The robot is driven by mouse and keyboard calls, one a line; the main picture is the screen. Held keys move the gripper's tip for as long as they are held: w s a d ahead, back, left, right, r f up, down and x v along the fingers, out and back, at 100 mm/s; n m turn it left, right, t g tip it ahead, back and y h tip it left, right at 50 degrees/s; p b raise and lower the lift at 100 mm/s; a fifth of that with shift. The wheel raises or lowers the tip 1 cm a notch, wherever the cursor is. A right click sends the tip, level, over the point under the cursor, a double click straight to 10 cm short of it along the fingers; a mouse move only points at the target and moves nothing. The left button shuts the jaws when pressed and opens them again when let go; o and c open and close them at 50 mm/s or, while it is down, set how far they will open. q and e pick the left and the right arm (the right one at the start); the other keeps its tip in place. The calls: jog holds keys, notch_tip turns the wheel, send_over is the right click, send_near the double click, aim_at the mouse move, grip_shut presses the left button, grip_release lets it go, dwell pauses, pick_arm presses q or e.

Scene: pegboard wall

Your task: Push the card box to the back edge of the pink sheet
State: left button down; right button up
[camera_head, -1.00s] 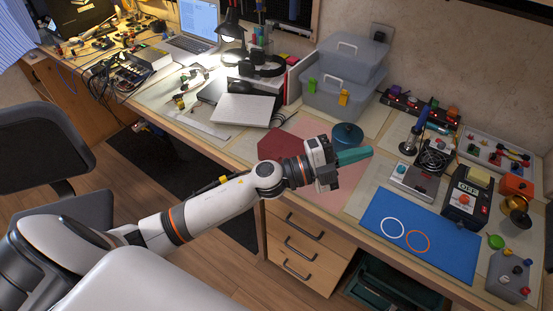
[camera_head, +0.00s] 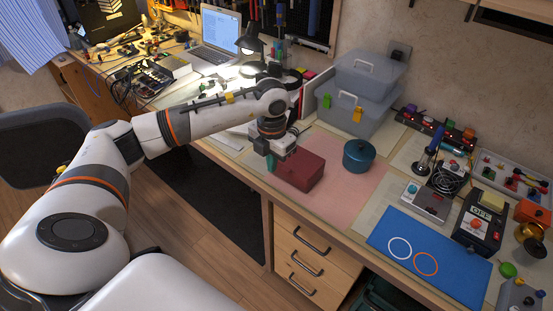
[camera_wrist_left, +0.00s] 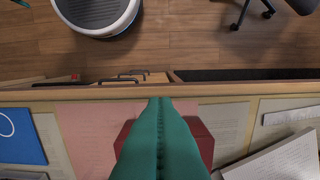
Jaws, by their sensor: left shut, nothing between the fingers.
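The card box (camera_head: 302,170) is a dark red, low box on the left part of the pink sheet (camera_head: 352,192). My left gripper (camera_head: 270,164) points down at the box's near left side, its teal fingers shut and empty. Whether the fingers touch the box is unclear. In the left wrist view, the shut fingers (camera_wrist_left: 160,104) cover the middle of the box, and red parts of it (camera_wrist_left: 204,142) show on both sides. The pink sheet (camera_wrist_left: 85,132) also shows there. My right gripper is not in view.
A blue lidded pot (camera_head: 359,157) stands on the sheet, right of the box. Grey storage bins (camera_head: 350,108) stand behind. A blue mat (camera_head: 430,256) lies to the right. A white notebook (camera_wrist_left: 285,160) lies beside the sheet. The table's front edge (camera_wrist_left: 220,90) is near the fingertips.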

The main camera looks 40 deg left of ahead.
aim_at(296, 167)
pick_arm(q)
jog(key=w+f, duration=0.1)
jog(key=f, duration=0.1)
jog(key=w+f+p, duration=0.1)
jog(key=f, duration=0.4)
jog(key=shift+w+d, duration=0.2)
jog(key=shift+w, duration=0.2)
jog(key=shift+w+f+p, duration=0.1)
jog(key=shift+w+p, duration=0.25)
jog(key=shift+w, duration=0.25)
